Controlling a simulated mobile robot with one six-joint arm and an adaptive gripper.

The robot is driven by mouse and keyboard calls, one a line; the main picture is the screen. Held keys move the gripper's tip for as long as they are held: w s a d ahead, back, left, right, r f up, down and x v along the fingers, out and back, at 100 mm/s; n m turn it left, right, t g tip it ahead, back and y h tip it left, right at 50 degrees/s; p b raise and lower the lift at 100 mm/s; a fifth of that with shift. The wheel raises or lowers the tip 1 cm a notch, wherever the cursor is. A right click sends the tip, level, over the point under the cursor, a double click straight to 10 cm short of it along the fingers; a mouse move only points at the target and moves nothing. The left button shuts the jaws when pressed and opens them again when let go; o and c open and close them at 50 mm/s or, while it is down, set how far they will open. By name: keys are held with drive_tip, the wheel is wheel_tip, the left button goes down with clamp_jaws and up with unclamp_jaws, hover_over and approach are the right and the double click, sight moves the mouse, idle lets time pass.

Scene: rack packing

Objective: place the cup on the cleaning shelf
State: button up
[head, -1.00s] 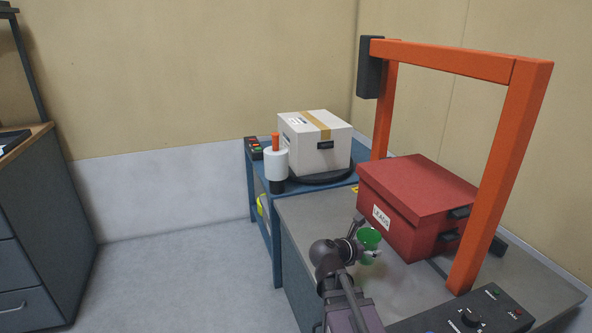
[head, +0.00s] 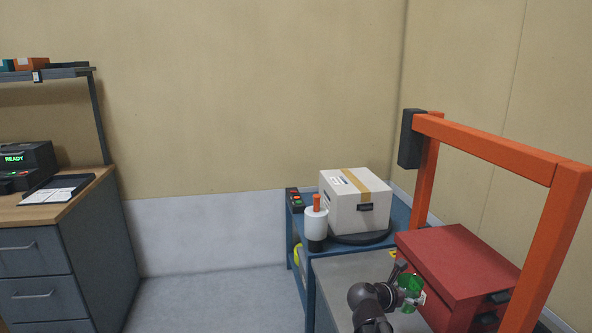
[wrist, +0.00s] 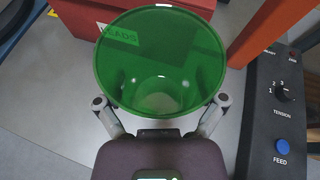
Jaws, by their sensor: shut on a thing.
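A green see-through cup (wrist: 160,62) is held upright in my gripper (wrist: 162,112), with a finger on either side of it in the wrist view. The fingertips are partly hidden by the cup. In the head view the cup (head: 410,285) and my gripper (head: 412,298) are at the lower right, above the grey table and in front of the red box. I cannot make out a cleaning shelf for certain in these views.
A red box (head: 455,260) stands under an orange frame (head: 490,144) on the grey table (head: 340,275). A control panel (wrist: 283,110) is at right. A blue stand (head: 310,278) holds a white box (head: 356,207) and a white bottle (head: 315,224). A wooden-topped cabinet (head: 66,205) is at left.

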wheel_tip(320, 180, up, 18)
drive_tip(key=p, duration=1.7)
drive_tip(key=shift+r, duration=0.25)
drive_tip(key=shift+r+p, duration=0.15)
drive_tip(key=shift+p, duration=0.25)
wheel_tip(320, 180, up, 17)
drive_tip(key=p, duration=1.6)
drive_tip(key=shift+p, duration=0.4)
drive_tip(key=shift+s+f, duration=0.1)
drive_tip(key=shift+f, duration=0.1)
